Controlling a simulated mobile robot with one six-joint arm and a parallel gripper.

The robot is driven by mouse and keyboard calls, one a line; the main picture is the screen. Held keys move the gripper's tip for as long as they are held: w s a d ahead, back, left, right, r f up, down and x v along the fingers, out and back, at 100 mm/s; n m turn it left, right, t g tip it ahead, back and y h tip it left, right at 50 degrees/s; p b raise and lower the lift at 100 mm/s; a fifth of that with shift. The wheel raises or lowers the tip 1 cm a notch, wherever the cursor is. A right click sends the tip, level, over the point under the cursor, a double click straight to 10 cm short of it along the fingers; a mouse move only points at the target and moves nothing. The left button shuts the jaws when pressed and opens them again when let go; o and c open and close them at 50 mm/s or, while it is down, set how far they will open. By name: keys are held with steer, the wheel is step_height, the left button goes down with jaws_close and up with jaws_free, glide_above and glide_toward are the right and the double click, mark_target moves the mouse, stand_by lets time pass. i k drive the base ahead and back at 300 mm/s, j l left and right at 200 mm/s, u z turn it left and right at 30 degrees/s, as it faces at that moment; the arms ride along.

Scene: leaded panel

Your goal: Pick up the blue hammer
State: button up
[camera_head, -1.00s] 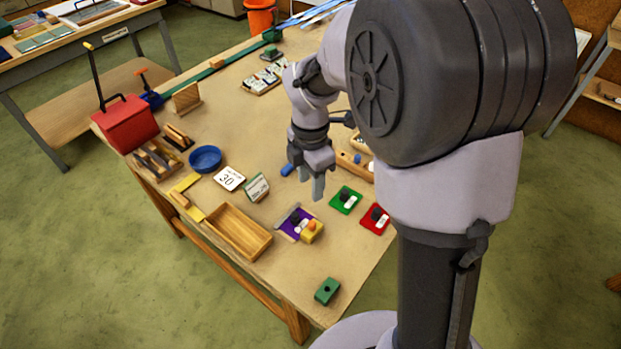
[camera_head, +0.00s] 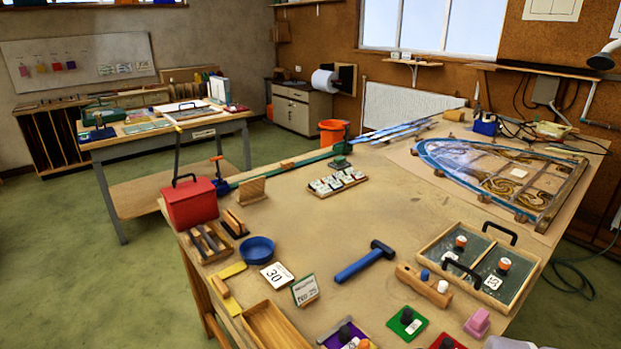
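The blue hammer (camera_head: 360,265) lies flat on the tan workbench (camera_head: 330,215), near the middle. Its blue handle points to the lower left, and its darker head is at the upper right end. Nothing covers it, and the bench around it is mostly bare. My gripper is not in view in the current head view.
A two-part tray (camera_head: 478,262) sits farther right. Bench behind the hammer is clear.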

mark_target(379, 250)
steer(key=k+l+u, duration=0.2)
steer(key=i+j+z, duration=0.15)
steer(key=j+z, duration=0.3)
steer(key=j, duration=0.4)
steer(key=j+z, duration=0.5)
steer(key=j, duration=0.35)
steer(key=k+j+z, duration=0.15)
steer(key=j+z, duration=0.3)
steer(key=j, duration=0.4)
steer(key=i+j+z, duration=0.75)
steer(key=j+z, duration=0.25)
